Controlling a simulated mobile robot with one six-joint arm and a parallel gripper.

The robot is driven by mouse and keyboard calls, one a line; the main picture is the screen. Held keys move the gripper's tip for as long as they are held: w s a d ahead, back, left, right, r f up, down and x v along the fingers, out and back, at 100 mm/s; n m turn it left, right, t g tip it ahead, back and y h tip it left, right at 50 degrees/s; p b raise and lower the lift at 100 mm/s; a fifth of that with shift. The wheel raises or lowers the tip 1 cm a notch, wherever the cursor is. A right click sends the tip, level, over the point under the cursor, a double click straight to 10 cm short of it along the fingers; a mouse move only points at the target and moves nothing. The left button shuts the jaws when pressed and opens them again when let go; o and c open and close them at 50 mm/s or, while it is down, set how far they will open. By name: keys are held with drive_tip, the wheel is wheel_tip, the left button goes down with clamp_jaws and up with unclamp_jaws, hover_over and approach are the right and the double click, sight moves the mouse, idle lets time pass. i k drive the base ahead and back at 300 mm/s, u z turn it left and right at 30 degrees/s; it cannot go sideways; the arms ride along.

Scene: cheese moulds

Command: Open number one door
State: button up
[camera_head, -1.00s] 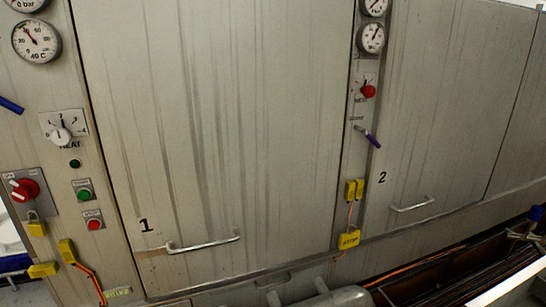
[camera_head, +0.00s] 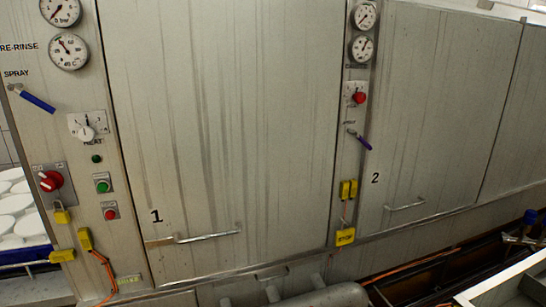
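The number one door (camera_head: 225,130) is a tall grey metal panel in the head view, streaked with dark vertical marks. It looks shut, flush with its frame. A black "1" is printed at its lower left. Its handle (camera_head: 208,237) is a horizontal metal bar low on the door, right below and beside the number. My gripper is not in view, and nothing touches the handle.
Left of the door is a control panel with gauges (camera_head: 69,51), a red switch (camera_head: 51,181) and yellow padlocks (camera_head: 61,213). Grey pipework (camera_head: 325,297) lies below door one.

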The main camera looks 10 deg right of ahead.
sight(226, 111)
drive_tip(key=k, duration=0.5)
drive_tip(key=u, duration=0.3)
drive_tip(key=i, duration=0.9)
drive_tip(key=u, duration=0.75)
